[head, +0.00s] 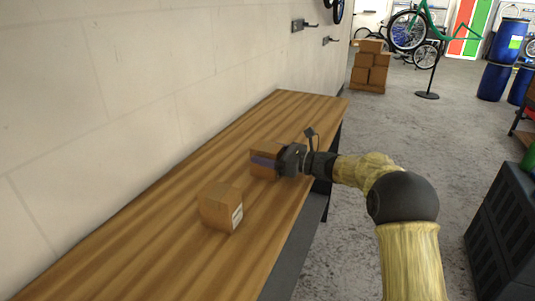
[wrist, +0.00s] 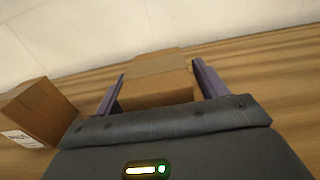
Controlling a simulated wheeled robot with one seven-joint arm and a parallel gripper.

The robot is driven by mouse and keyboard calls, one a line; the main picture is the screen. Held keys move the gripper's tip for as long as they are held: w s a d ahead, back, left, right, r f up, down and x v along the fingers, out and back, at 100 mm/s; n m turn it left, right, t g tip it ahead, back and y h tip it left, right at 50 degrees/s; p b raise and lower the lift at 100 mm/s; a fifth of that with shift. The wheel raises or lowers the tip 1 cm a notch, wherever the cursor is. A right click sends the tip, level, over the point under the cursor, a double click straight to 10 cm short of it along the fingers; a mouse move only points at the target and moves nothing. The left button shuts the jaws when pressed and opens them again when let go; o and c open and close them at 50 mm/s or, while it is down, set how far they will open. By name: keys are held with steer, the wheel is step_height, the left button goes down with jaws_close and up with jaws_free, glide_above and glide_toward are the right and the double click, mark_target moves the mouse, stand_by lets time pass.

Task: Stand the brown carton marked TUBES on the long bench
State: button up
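A brown carton (head: 265,160) is between the fingers of my gripper (head: 263,163), at or just above the top of the long bench (head: 285,110). The wrist view shows this carton (wrist: 157,85) with one purple finger close along each side, so my gripper (wrist: 160,88) looks shut on it. I cannot tell whether its underside touches the bench. No lettering is readable on its visible faces. A second brown carton (head: 216,206) with a white label stands nearer on the bench; it also shows at the left in the wrist view (wrist: 38,108). Its label is too small to read.
A pale block wall (head: 130,90) runs along the bench's left side. The bench top is clear beyond the gripper and in front of the second carton. Stacked cartons (head: 369,70), blue barrels (head: 497,70) and dark crates (head: 500,230) stand on the floor away from the bench.

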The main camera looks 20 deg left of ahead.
steer(key=shift+d, duration=0.1)
steer(key=d, duration=0.8)
steer(key=s+d, duration=0.1)
steer(key=d, duration=0.2)
steer(key=shift+d+b, duration=0.35)
steer(key=shift+d, duration=0.05)
stand_by(0.3)
